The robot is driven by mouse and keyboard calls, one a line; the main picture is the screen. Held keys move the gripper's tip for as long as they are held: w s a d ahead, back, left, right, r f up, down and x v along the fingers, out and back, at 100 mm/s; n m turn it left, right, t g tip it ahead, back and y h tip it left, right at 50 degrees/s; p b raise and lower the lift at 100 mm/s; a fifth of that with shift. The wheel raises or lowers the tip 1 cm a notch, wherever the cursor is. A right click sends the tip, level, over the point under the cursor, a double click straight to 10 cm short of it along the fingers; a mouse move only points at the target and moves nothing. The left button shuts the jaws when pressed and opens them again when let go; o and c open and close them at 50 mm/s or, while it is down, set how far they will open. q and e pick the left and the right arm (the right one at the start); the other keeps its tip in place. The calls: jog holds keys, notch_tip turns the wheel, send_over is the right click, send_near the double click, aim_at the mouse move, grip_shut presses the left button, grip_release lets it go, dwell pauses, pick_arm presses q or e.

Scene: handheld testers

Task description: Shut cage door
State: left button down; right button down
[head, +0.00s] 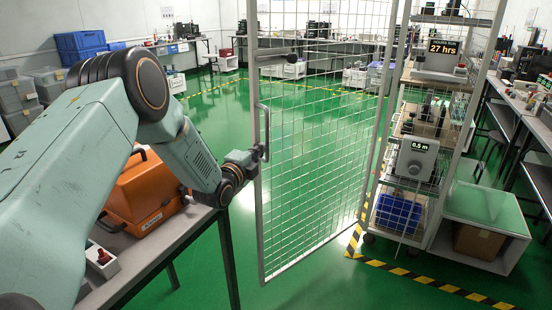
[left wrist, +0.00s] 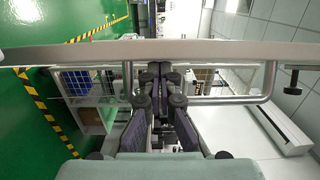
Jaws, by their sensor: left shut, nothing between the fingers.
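The cage door (head: 310,150) is a pale-framed wire mesh panel. It stands swung open in the head view, with its free edge toward me and its far edge by the cage shelving (head: 415,150). A grey vertical handle (head: 266,125) sits on the free edge. My left gripper (head: 258,155) is shut at the handle's lower part. In the left wrist view the handle (left wrist: 235,101) runs sideways below the door's frame bar (left wrist: 220,52). The shut fingers (left wrist: 160,78) overlap the handle and point toward the frame bar; whether they touch it I cannot tell. My right gripper is not in view.
An orange case (head: 140,195) and a box with a red button (head: 103,262) stand on the table at left. Yellow-black tape (head: 430,283) marks the floor by the cage. A dark latch knob (head: 275,52) is higher on the door. Green floor around the door is clear.

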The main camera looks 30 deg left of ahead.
aim_at(252, 114)
pick_arm(q)
jog(key=shift+w+a, duration=0.15)
jog(key=shift+a, duration=0.55)
jog(key=shift+w+a, duration=0.15)
jog(key=shift+a, duration=0.5)
notch_tip(252, 114, up, 10)
jog(key=shift+s, duration=0.1)
